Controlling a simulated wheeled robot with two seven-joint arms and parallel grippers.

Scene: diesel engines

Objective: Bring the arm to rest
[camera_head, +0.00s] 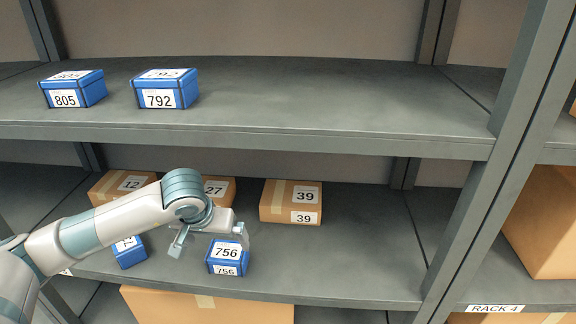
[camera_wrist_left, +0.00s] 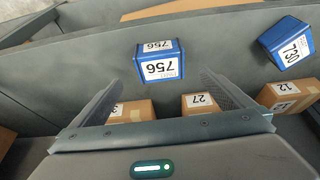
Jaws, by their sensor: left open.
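My left arm comes in from the left of the head view over the lower shelf. Its gripper (camera_head: 211,242) is open, with the two fingers spread apart. The blue box labelled 756 (camera_head: 228,258) sits upright near the front of the lower shelf, just by the fingers. In the left wrist view, box 756 (camera_wrist_left: 161,66) lies ahead of the gap between the open fingers (camera_wrist_left: 161,82), and nothing is clamped. My right gripper is not in view.
Another blue box (camera_head: 128,251), labelled 730 (camera_wrist_left: 287,43) in the wrist view, sits left under my arm. Brown boxes 12 (camera_head: 113,184), 27 (camera_head: 229,185) and 39 (camera_head: 290,204) stand behind. Blue boxes 805 (camera_head: 73,88) and 792 (camera_head: 165,89) are on the upper shelf (camera_head: 330,100). A rack post (camera_head: 500,160) stands right.

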